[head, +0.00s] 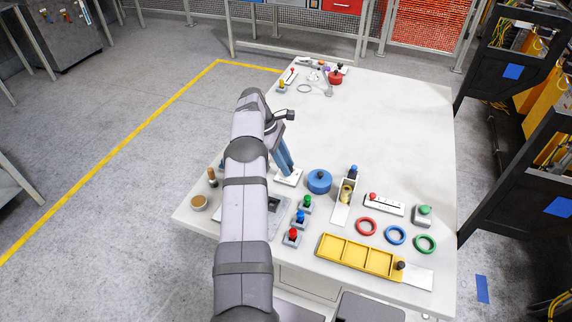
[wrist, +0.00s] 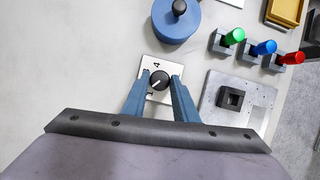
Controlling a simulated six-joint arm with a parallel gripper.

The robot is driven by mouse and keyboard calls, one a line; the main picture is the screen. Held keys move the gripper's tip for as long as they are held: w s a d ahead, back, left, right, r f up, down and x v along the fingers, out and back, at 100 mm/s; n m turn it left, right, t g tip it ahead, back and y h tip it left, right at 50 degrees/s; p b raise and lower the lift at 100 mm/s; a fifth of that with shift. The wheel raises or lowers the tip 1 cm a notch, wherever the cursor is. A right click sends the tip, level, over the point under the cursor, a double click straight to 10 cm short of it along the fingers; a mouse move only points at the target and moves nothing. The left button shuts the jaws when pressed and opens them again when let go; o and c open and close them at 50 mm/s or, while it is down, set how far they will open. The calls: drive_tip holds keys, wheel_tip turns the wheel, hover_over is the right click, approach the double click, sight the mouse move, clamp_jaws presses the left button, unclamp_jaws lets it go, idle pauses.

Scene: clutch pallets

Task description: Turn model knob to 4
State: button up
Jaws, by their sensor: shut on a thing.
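The model knob (wrist: 159,80) is a round black dial with a white pointer line, on a white square plate (wrist: 150,66) marked with a "4" near its top. In the wrist view the pointer slants toward the lower left, away from the "4". My gripper (wrist: 160,82) has its blue fingers on both sides of the knob, shut on it. In the head view the plate (head: 290,180) shows under my blue fingers (head: 284,160); the knob itself is hidden there.
A blue round lidded pot (head: 319,181) stands close to the plate. A yellow tray (head: 360,257) lies at the front. The table's far middle is clear.

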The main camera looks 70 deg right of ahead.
drive_tip(key=o, duration=1)
drive_tip(key=shift+w+r+b, duration=0.25)
drive_tip(key=shift+r+b, duration=0.05)
drive_tip(key=shift+r, duration=0.1)
drive_tip(key=shift+p+v, duration=0.7)
drive_tip(key=shift+v, duration=2.55)
drive_tip(key=shift+o, duration=0.3)
drive_tip(key=shift+s, duration=0.1)
